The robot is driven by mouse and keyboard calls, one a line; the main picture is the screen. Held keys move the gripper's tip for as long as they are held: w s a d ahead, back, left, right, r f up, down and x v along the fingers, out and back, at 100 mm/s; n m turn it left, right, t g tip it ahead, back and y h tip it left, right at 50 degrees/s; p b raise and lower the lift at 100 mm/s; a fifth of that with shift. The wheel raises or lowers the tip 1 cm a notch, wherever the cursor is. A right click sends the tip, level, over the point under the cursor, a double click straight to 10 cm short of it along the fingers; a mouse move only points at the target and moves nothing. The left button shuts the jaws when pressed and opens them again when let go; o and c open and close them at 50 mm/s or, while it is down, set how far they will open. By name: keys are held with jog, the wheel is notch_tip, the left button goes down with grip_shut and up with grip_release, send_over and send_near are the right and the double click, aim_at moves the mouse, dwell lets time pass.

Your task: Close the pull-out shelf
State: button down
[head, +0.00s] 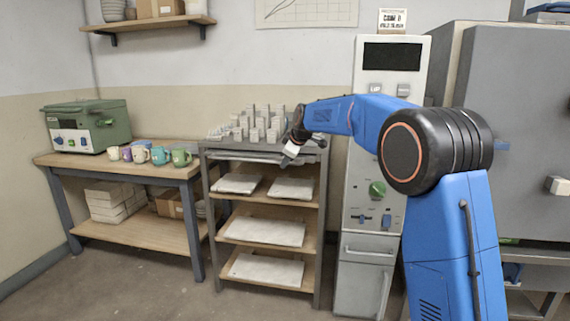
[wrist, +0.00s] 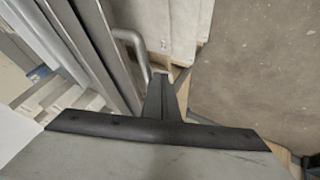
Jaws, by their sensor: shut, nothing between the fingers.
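The pull-out shelf (head: 250,156) looks like the thin grey metal layer just under the top of the rack. How far it stands out is hard to tell in the head view. My gripper (head: 291,150) is in front of its right part and hides some of it. In the wrist view a grey metal front edge (wrist: 92,45) runs down the left side, with a curved grey bar handle (wrist: 137,48) on it. My gripper's fingers (wrist: 163,80) are shut and empty, close beside the handle's lower end. I cannot tell whether they touch it.
The rack's wooden shelves (head: 262,199) hold white slabs, and several grey posts (head: 255,128) stand on its top. A workbench (head: 120,164) with mugs and a green machine (head: 88,127) is at left. A tall control cabinet (head: 365,215) stands right of the rack. Floor in front is clear.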

jog(key=shift+w, duration=0.1)
jog(key=w, duration=0.2)
jog(key=w+d, duration=0.1)
jog(key=w, duration=0.1)
jog(key=shift+d, duration=0.1)
jog(key=shift+w+d+r, duration=0.1)
jog(key=shift+w, duration=0.2)
jog(key=shift+r, duration=0.1)
